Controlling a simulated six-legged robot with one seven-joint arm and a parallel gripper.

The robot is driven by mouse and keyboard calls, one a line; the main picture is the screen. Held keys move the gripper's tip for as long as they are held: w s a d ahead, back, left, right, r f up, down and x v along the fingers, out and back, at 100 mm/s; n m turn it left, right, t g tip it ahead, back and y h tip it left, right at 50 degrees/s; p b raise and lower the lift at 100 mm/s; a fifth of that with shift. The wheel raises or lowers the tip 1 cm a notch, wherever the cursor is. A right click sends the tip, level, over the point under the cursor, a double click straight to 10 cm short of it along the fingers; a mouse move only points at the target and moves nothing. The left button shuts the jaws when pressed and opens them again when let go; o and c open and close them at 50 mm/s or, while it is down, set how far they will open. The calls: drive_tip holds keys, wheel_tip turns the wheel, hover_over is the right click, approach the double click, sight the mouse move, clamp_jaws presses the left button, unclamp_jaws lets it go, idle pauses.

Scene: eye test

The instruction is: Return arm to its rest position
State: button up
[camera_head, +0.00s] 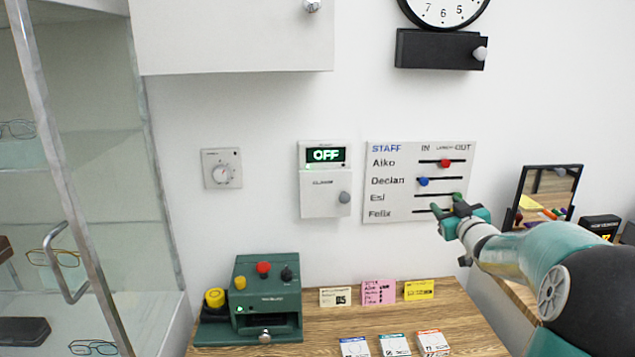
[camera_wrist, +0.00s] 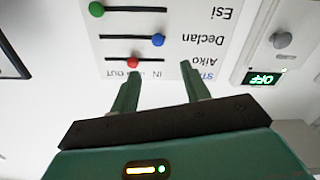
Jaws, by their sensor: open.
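The board shows upside down there. Aiko's red knob (camera_head: 446,163) is near mid-slot. Declan's blue knob (camera_head: 423,181) is at the IN side. Esi's green knob (camera_wrist: 96,9) is toward OUT; in the head view it is hard to tell from my finger. Felix's knob cannot be made out behind my gripper.
A wall box reading OFF (camera_head: 325,180) and a dial (camera_head: 222,169) are left of the board. A green machine (camera_head: 266,297) and several cards stand on the wooden table (camera_head: 330,323). A black-framed mirror (camera_head: 545,195) is at right. A glass cabinet (camera_head: 75,180) is at left.

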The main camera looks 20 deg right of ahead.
drive_tip(key=s+a+g, duration=0.1)
drive_tip(key=a+g, duration=0.4)
drive_tip(key=a, duration=1.6)
drive_tip(key=s+a+f+g+y, duration=0.2)
drive_tip(key=s+a+f+g, duration=0.1)
drive_tip(key=s+a, duration=0.8)
drive_tip(key=s+a+f+g+y, duration=0.3)
drive_tip(key=s+a+f, duration=0.1)
drive_tip(key=s+a, duration=0.8)
drive_tip(key=shift+s+a+n+g+y, duration=0.15)
drive_tip(key=shift+a+n+g+y, duration=0.05)
drive_tip(key=shift+n+g+y, duration=0.1)
